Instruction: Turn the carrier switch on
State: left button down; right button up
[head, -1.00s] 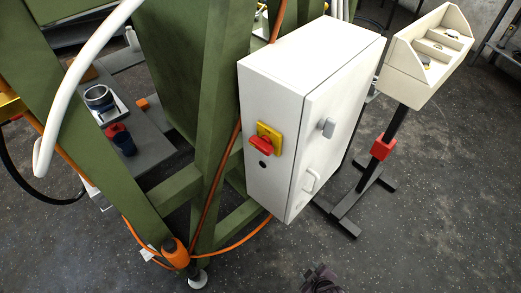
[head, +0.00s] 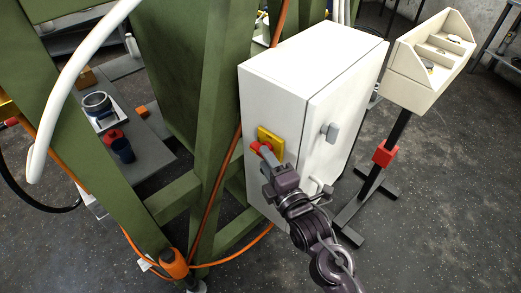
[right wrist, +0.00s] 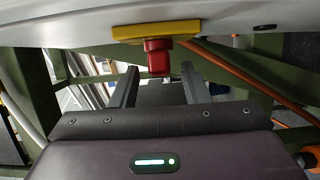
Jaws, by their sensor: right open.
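The carrier switch is a red knob (head: 254,147) on a yellow plate (head: 271,139), on the narrow side of a white cabinet (head: 288,85). My right gripper (head: 266,154) is at the knob and hides part of it in the head view. In the right wrist view the red knob (right wrist: 158,58) hangs below the yellow plate (right wrist: 156,31). The two fingers of my right gripper (right wrist: 160,80) stand apart, one to each side of the knob. I cannot tell whether they touch it. My left gripper is not in view.
A grey latch (head: 330,132) and a handle are on the cabinet door. A green frame (head: 215,90) stands left of the cabinet, with an orange cable (head: 212,200) beside it. A cream tray box (head: 425,80) on a black stand is at the right. Open floor lies at lower right.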

jog(key=shift+x, duration=1.95)
grip_shut()
